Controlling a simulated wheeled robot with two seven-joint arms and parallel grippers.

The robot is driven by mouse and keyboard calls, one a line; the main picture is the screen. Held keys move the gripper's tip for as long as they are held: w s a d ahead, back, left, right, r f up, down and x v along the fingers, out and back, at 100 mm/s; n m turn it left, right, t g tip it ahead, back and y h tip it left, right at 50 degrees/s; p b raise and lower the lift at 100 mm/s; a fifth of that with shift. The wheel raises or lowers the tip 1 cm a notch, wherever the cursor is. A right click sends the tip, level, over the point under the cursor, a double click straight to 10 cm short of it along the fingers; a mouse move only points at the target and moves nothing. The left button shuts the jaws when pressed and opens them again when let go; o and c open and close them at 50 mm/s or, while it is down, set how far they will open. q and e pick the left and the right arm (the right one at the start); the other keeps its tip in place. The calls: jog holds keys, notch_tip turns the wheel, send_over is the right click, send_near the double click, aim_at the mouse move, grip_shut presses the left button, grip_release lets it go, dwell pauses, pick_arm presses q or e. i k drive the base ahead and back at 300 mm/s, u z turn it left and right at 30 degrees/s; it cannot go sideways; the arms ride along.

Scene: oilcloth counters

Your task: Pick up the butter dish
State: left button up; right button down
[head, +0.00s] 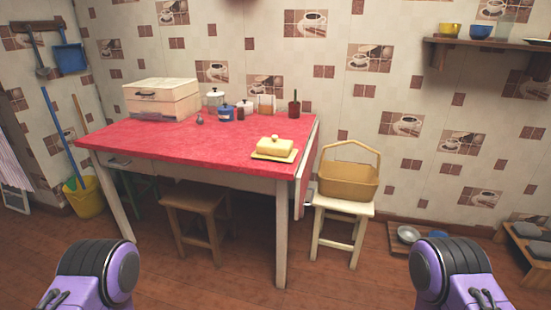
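The yellow butter dish (274,149) has a lid with a small round knob and a flat tray under it. It sits upright on the red-topped table (180,142), near the table's front right corner. Purple and black parts of my two arms show at the bottom left and bottom right of the head view, well short of the table. Neither gripper's fingers are in the picture. Nothing touches the butter dish.
A wooden bread box (161,98), a blue canister (225,114) and other small jars stand at the table's back. A basket (348,179) stands on a white stool (341,210) right of the table. A brown stool (196,203) is under the table's front. The tabletop around the dish is clear.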

aim_at(273, 148)
jog(key=u, duration=0.6)
jog(key=k, duration=0.15)
jog(key=z, duration=1.45)
jog(key=i, duration=0.9)
jog(key=u, duration=0.4)
jog(key=i, duration=0.75)
jog(key=u, duration=0.6)
